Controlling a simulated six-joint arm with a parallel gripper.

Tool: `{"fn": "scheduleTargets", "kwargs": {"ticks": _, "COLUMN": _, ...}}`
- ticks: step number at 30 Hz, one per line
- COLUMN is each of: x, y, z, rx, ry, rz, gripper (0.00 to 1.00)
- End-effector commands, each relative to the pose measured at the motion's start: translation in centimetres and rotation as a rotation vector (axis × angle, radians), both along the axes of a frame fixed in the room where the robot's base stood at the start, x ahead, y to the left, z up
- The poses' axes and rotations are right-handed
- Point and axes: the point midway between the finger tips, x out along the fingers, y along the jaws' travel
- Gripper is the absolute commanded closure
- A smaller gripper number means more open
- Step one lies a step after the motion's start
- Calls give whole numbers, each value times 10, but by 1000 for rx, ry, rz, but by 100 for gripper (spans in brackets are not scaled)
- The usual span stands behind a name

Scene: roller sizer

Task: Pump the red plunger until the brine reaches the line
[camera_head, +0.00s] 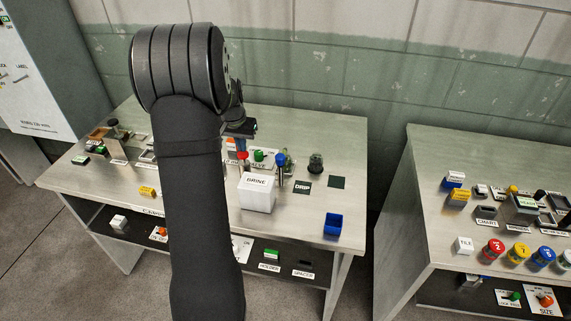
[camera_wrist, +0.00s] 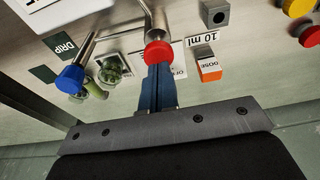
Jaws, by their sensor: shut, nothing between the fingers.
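The red plunger has a round red knob (camera_wrist: 158,53) on a metal stem in the wrist view; the red knob also shows in the head view (camera_head: 243,156), just right of my arm. My gripper (camera_wrist: 159,72) is shut and empty, its blue-grey fingertips right at the knob, touching or very nearly so. A white box labelled BRINE (camera_head: 257,194) stands in front of the plungers. A glass vessel with a greenish look (camera_wrist: 113,70) stands beside the red plunger; its liquid level and any line cannot be made out. My arm hides part of the bench in the head view.
A blue-knobbed plunger (camera_wrist: 70,79) stands close by. An orange and white DOSE block (camera_wrist: 208,68) lies near the 10 ml label (camera_wrist: 202,39). A second bench (camera_head: 425,215) stands farther right.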

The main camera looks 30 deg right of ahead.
Motion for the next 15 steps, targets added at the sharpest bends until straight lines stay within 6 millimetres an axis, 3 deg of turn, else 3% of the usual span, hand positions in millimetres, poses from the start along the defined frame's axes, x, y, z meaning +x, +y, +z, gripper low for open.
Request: {"fn": "scheduleTargets", "kwargs": {"ticks": 15, "x": 0, "y": 0, "z": -16, "rx": 1, "ry": 1, "rz": 0, "gripper": 100}}
